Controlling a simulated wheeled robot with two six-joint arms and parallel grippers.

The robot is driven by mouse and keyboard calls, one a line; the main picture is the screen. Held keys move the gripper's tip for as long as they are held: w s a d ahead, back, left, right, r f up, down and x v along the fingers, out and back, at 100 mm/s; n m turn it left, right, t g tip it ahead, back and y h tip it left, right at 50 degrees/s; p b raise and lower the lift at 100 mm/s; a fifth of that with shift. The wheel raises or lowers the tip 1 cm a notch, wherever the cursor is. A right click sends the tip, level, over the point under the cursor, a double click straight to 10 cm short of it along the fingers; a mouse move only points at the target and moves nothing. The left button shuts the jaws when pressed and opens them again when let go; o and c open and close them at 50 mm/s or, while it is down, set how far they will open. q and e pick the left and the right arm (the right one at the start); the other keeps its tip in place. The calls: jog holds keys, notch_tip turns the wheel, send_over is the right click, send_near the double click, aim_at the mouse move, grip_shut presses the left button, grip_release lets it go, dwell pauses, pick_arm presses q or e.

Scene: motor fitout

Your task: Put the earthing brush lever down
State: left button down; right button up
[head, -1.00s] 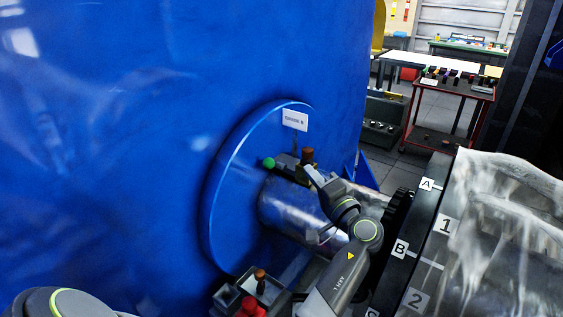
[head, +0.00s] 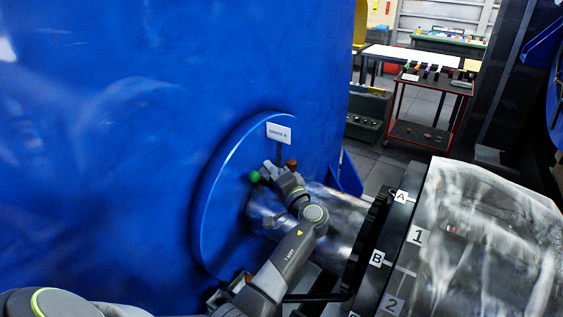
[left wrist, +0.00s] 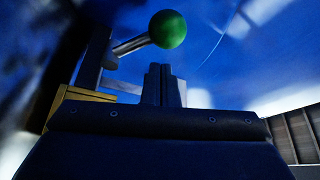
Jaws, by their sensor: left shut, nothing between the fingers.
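The earthing brush lever ends in a green ball knob (head: 254,176), in front of the round blue end cover in the head view. In the left wrist view the green knob (left wrist: 167,29) sits on a short metal rod, tilted up to the right, just beyond my fingertips. My left gripper (head: 272,168) is beside the knob on its right, shut and empty. Its closed fingertips (left wrist: 162,84) show below the knob with a small apparent gap; whether they touch the rod is unclear. The brush holder is mostly hidden behind the gripper. My right gripper is not in view.
A brown knob (head: 291,164) stands close to the right of my gripper. The shiny shaft (head: 335,215) runs right to a dark toothed ring. A white label (head: 279,132) is above. A red trolley (head: 432,95) stands behind. My arm partly hides a tray at the bottom.

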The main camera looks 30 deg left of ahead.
pick_arm(q)
jog(key=shift+s+a+f+p, duration=0.15)
jog(key=shift+s+p, duration=0.1)
jog(key=shift+s, duration=0.2)
jog(key=shift+s+a+f+p, duration=0.1)
jog(key=shift+s+f+p, duration=0.1)
jog(key=shift+s, duration=0.25)
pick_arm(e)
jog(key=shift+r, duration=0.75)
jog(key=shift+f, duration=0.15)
